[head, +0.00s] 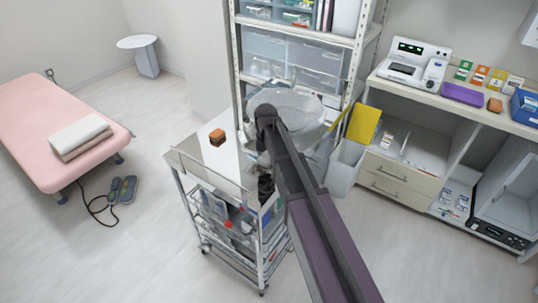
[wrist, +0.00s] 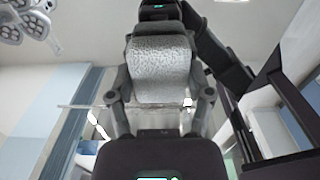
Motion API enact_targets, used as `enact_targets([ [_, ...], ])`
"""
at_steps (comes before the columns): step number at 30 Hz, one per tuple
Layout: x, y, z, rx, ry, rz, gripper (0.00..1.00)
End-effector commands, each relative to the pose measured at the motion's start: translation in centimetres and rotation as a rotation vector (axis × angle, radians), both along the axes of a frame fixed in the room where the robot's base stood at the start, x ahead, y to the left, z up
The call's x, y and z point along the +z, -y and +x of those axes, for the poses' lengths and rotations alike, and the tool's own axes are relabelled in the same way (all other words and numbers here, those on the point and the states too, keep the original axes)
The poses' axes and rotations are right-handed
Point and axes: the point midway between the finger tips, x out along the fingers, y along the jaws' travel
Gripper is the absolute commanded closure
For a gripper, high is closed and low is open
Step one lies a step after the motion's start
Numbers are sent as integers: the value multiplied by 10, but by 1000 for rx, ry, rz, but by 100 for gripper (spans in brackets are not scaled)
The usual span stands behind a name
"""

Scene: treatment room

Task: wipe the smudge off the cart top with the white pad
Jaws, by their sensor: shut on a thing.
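The cart top (head: 192,153) is a pale metal surface left of my arm in the head view. I cannot make out a smudge on its visible part; my arm and a clear round object cover its right side. In the wrist view my gripper (wrist: 160,104) has its two dark fingers on either side of a whitish, textured piece (wrist: 160,68), which looks like the white pad. My gripper is shut on it. In the head view the fingers and the pad are hidden behind my arm, near the cart's right side.
A clear round object (head: 290,104) hangs above the cart's back right, by the shelf rack (head: 300,35). A white bin (head: 346,167) stands right of the cart.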

Motion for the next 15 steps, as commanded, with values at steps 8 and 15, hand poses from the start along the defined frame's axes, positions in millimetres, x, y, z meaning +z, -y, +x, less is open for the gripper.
enact_targets([
  [8,1,-6,-8,-1,2,-1,78],
  [15,1,-6,-7,-1,2,-1,78],
])
